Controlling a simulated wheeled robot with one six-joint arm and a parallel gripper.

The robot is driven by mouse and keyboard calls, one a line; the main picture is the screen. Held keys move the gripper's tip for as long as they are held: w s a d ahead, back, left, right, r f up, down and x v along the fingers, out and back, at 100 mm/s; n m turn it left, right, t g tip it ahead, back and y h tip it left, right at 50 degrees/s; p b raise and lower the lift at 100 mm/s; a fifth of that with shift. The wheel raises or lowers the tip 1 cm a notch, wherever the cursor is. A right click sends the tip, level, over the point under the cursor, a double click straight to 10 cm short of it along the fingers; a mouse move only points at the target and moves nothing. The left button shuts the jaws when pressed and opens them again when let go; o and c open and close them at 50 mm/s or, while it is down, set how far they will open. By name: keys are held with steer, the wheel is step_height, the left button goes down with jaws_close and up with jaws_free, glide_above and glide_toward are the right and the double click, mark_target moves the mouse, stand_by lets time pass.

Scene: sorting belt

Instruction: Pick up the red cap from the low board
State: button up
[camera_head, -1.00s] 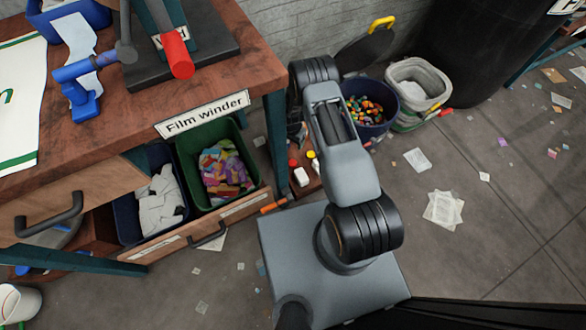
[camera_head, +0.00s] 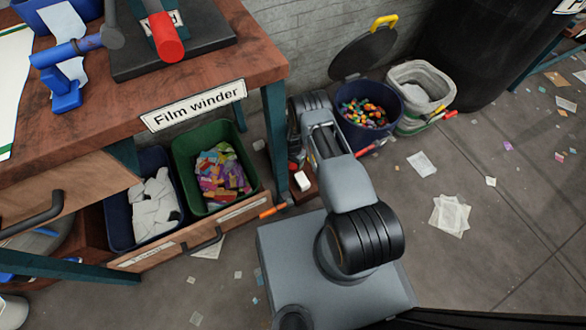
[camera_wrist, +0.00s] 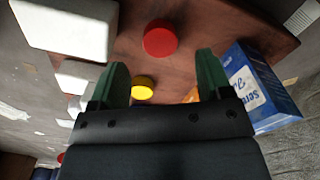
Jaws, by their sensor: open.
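The red cap (camera_wrist: 160,38) is a round disc lying on the brown low board (camera_wrist: 222,32) in the wrist view, beyond the fingertips and roughly centred between them. In the head view a small red spot beside my arm, probably this cap (camera_head: 293,167), shows on the edge of the low board (camera_head: 307,192). My gripper (camera_wrist: 160,65) is open and empty, its two green fingers spread above the board and apart from the cap. In the head view my gripper is hidden behind my arm.
A yellow cap (camera_wrist: 143,82) lies between the fingers, nearer my palm. White blocks (camera_wrist: 68,24) stand left and a blue box (camera_wrist: 262,90) right, close to the right finger. In the head view the table (camera_head: 200,75) and the blue bin (camera_head: 362,118) flank my arm.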

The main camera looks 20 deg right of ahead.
mark_target(293, 166)
step_height(293, 166, down, 5)
steer(key=shift+r+b, duration=0.2)
steer(key=shift+b, duration=0.85)
steer(key=shift+c, duration=0.2)
steer(key=c, duration=1)
